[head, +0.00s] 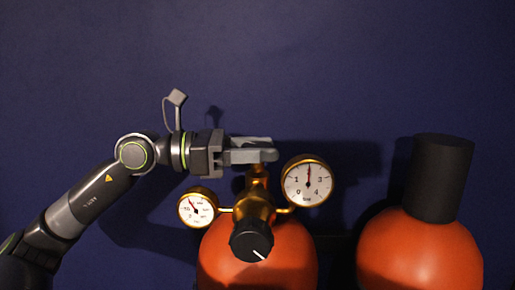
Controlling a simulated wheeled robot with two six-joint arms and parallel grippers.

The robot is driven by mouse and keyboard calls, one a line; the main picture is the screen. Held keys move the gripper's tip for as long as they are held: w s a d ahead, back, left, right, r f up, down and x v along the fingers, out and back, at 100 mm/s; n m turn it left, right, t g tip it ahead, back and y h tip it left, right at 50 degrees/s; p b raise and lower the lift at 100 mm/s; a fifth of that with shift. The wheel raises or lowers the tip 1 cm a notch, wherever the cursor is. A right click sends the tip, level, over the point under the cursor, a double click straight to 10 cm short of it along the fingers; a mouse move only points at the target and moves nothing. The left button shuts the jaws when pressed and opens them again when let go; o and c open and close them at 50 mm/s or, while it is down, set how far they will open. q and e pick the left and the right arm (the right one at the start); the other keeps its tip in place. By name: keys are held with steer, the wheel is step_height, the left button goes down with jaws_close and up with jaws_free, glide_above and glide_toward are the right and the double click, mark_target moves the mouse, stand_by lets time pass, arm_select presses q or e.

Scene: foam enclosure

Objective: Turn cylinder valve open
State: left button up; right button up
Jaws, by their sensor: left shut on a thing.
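An orange gas cylinder (215,258) stands at the lower middle of the head view. A brass regulator (257,205) sits on top of it, with a black knob (250,242) bearing a white line at its front. A small white gauge (197,208) is on the left and a larger gauge (307,183) on the right. My left gripper (265,151) comes in from the left and is shut at the top of the brass stem, on the cylinder valve. The valve's handle is hidden by the fingers. My right gripper is not in view.
A second orange cylinder (420,252) with a black cap (440,178) stands at the right, apart from the first. A plain dark blue wall (330,60) is behind. The space above the gripper is clear.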

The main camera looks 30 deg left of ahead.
arm_select(q)
steer(key=shift+n+t+y, duration=0.3)
steer(key=shift+n+t, duration=0.1)
steer(key=shift+t, duration=0.4)
steer(key=shift+n+t+y, duration=0.6)
steer(key=shift+y, duration=0.1)
steer(key=n+t+y+b, duration=0.2)
steer(key=b, duration=0.1)
steer(key=shift+y, duration=0.3)
steer(key=shift+n+t+y+b, duration=0.45)
steer(key=shift+n+t+y, duration=0.15)
steer(key=shift+n+y, duration=0.35)
steer(key=shift+y, duration=0.35)
steer(key=o, duration=1)
steer(key=shift+c, duration=0.2)
